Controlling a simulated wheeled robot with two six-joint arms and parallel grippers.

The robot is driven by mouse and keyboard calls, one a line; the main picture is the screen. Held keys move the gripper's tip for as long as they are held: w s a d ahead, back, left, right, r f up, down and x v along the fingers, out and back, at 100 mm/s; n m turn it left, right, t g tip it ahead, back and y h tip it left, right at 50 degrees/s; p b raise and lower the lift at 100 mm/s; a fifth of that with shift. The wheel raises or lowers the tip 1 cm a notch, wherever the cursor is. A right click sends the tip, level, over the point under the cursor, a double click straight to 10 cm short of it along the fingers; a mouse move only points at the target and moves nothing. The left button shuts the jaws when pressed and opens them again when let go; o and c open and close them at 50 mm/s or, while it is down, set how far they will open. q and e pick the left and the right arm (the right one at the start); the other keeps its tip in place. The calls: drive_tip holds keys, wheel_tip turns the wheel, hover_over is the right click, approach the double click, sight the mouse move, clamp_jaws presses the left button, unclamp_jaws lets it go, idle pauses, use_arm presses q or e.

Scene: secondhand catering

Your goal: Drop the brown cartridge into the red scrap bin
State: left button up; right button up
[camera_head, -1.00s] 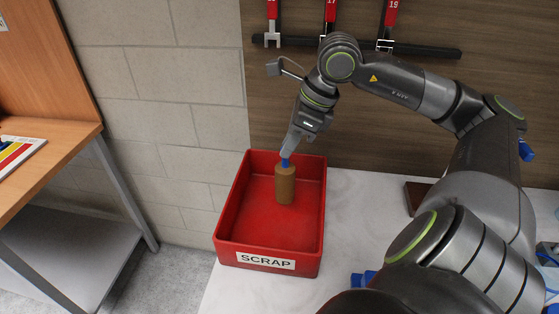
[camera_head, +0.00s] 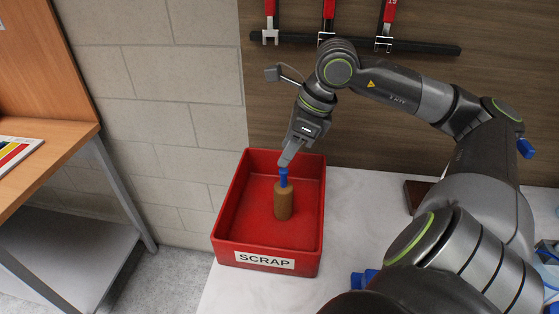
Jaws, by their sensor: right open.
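The brown cartridge (camera_head: 283,205) is a short upright cylinder, seen inside the outline of the red scrap bin (camera_head: 225,232). The bin has a white SCRAP label on its front wall. A narrow blue piece (camera_head: 283,177) shows between the cartridge's top and my right gripper (camera_head: 288,160). My right gripper is open and points down over the bin, just above the cartridge. I cannot tell whether the cartridge touches the bin floor. My left gripper is not in view.
The bin stands on a pale worktop (camera_head: 352,205) against a wooden back panel. Red-handled tools (camera_head: 328,22) hang on a dark rail above. A wooden desk (camera_head: 40,165) stands at the left, with a floor gap between it and the worktop.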

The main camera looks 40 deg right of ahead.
drive_tip(key=b+v, duration=0.6)
drive_tip(key=v, duration=1.1)
drive_tip(key=shift+r, duration=0.15)
drive_tip(key=shift+s, duration=0.15)
idle(0.3)
